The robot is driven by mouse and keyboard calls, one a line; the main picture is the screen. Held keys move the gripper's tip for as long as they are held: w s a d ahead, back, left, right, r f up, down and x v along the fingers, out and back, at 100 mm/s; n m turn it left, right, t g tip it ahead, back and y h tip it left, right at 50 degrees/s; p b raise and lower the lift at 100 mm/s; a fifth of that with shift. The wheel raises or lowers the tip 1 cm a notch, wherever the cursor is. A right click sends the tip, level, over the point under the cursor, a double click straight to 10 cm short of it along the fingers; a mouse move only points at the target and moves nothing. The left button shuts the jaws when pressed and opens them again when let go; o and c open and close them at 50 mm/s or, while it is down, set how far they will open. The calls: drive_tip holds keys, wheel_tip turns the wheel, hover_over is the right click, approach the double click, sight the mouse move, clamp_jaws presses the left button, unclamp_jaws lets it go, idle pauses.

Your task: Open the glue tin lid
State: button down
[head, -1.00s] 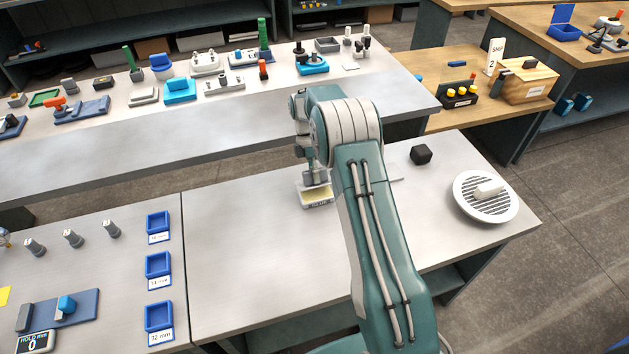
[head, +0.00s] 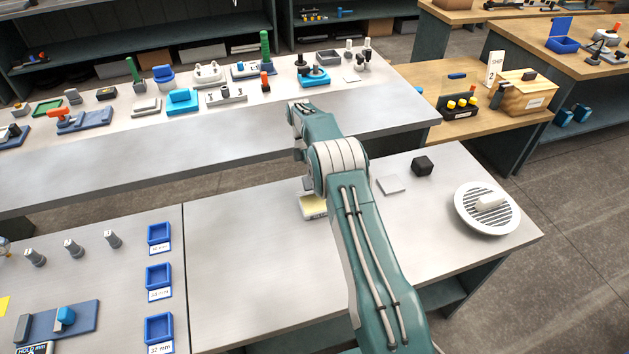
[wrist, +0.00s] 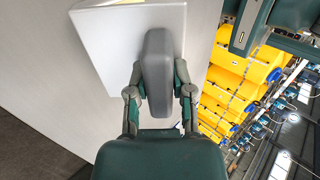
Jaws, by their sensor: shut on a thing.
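The glue tin (head: 314,207) stands on the near grey bench, a small pale box with a label on its front; pale yellow shows at its top. My arm covers its right part in the head view. In the wrist view my gripper (wrist: 160,95) is shut on a grey, rounded handle (wrist: 158,75). A white, flat-faced piece (wrist: 125,35), which looks like the tin's lid, lies right behind the handle. In the head view my gripper and what it holds are hidden behind my arm, so the gap between lid and tin cannot be told.
A flat grey plate (head: 391,184) and a black cube (head: 422,166) lie right of my arm. A round white slotted dish (head: 487,208) with a pale block is farther right. Blue trays (head: 159,237) stand left. The bench between trays and tin is clear.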

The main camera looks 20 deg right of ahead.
drive_tip(key=shift+f, duration=0.2)
drive_tip(key=c, duration=0.5)
unclamp_jaws()
drive_tip(key=shift+s+r, duration=0.1)
